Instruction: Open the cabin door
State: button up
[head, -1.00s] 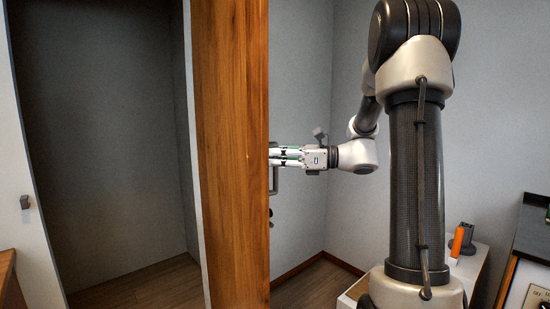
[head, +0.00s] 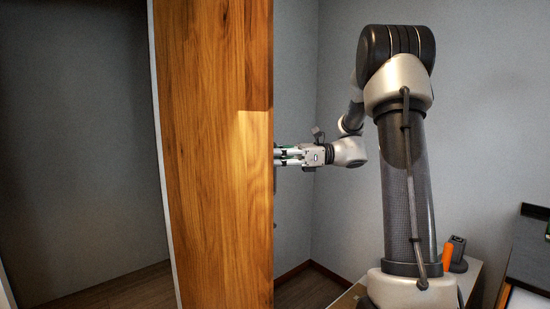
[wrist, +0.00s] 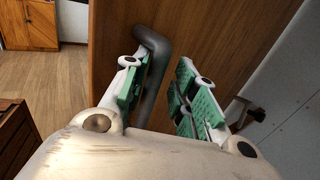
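The cabin door (head: 213,150) is a wooden panel standing ajar, with a dark opening to its left in the head view. Its brown face also shows in the wrist view (wrist: 215,35). The grey bar handle (wrist: 152,75) stands out from the door between my two green-padded fingers. My gripper (wrist: 160,66) is open around the handle. The handle is close to or touching the left finger, with a gap to the right finger. In the head view my gripper (head: 280,156) reaches behind the door's right edge, which hides the fingertips and most of the handle.
The dark opening (head: 75,150) has wooden floor below. Grey walls stand behind my arm. An orange object (head: 447,251) and a grey one (head: 458,250) sit on a ledge at the lower right. The wrist view shows a wooden cabinet (wrist: 28,24) and open floor (wrist: 50,78).

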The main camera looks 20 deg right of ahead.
jog(key=shift+s+r, duration=0.1)
jog(key=shift+r, duration=0.15)
jog(key=v, duration=1.2)
jog(key=shift+f, duration=0.25)
